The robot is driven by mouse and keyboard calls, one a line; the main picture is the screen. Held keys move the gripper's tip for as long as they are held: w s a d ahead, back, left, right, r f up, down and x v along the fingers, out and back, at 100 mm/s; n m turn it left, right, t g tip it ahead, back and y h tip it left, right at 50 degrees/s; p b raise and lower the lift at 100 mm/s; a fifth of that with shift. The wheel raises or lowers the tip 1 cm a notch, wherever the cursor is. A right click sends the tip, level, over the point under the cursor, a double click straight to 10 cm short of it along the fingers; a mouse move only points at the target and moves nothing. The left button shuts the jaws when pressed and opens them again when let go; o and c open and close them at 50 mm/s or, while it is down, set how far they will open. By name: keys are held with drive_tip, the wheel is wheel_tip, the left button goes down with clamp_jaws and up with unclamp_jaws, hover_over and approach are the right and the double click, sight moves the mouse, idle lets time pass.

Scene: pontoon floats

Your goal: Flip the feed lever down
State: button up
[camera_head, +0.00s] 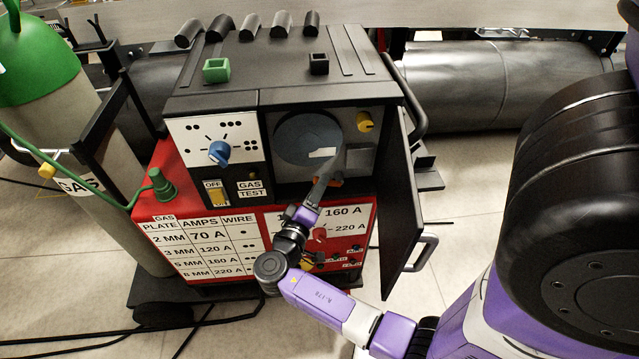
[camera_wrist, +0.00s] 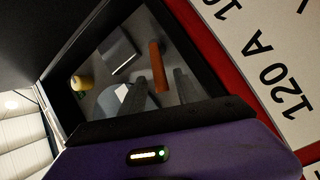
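The feed lever looks to be the orange bar inside the open side compartment of the welding machine (camera_head: 268,98). In the wrist view the orange lever (camera_wrist: 157,66) stands out clearly, its near end between my two fingers. In the head view only a bit of the orange lever (camera_head: 336,182) shows beside my gripper (camera_head: 325,168), which hides the rest. My gripper reaches into the compartment; in the wrist view my gripper (camera_wrist: 160,77) has its dark fingers apart, one on each side of the lever's near end. I cannot tell whether they touch it.
The compartment door (camera_head: 399,215) stands open just right of my arm. Inside are a blue-grey spool (camera_head: 300,138), a yellow knob (camera_head: 365,122) and a grey block (camera_wrist: 117,47). A green-topped gas cylinder (camera_head: 75,130) stands at the left. Cables lie on the floor.

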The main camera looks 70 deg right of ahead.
drive_tip(key=shift+d, duration=0.6)
drive_tip(key=shift+s, duration=0.1)
clamp_jaws()
idle(1.0)
